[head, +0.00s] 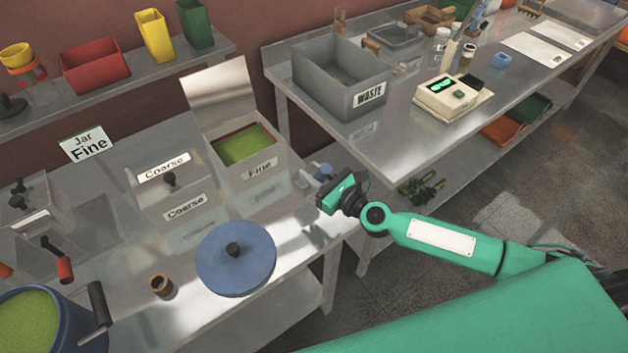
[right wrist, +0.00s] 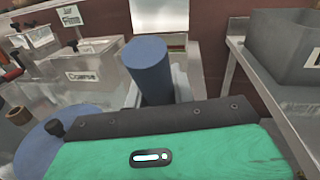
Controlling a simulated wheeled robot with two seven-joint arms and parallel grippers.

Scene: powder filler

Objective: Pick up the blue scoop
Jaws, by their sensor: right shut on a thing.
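The blue scoop shows in the right wrist view as a blue cylinder (right wrist: 148,72) standing out just beyond my gripper. In the head view a small part of the blue scoop (head: 321,170) shows behind the gripper; the rest is hidden. My right gripper (head: 320,186) is shut on the scoop near the right edge of the steel table, beside the Fine bin (head: 262,172). The fingers are mostly hidden in both views. My left gripper is not in view.
The open Fine bin holds green powder, its lid raised. The closed Coarse bin (head: 172,205), a round blue lid (head: 236,257) and a small brown cup (head: 161,285) stand nearby. The WASTE bin (head: 343,80) and scale (head: 452,97) are on the other table. A gap separates the tables.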

